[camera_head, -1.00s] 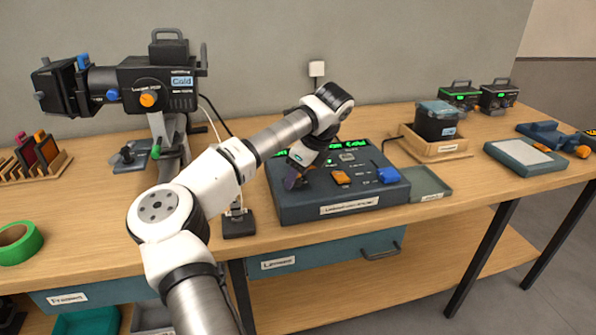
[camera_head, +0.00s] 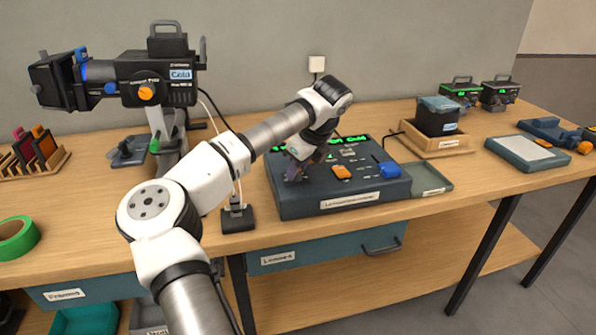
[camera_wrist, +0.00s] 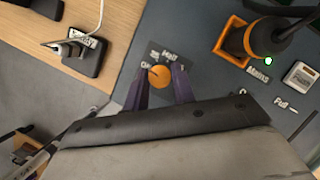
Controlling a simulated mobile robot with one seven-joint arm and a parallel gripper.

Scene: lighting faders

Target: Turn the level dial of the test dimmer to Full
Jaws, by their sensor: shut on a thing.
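The dimmer console (camera_head: 290,205) is a blue-grey box on the bench. Its orange round dial (camera_wrist: 160,77) shows in the wrist view, with small markings "Off", "25" and "Half" beside it. A pale mark on the dial seems to point towards the "Off" side. My gripper (camera_wrist: 160,88) has its purple fingers on either side of the dial, shut on it. In the head view my gripper (camera_head: 297,168) reaches down onto the left part of the console and hides the dial.
An orange-framed control (camera_wrist: 250,42) labelled "Mains" and a pale button (camera_wrist: 300,75) are beside the dial. A blue control (camera_head: 389,170) is at the console's right. A small black block (camera_wrist: 82,57) with a cable stands left of the console.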

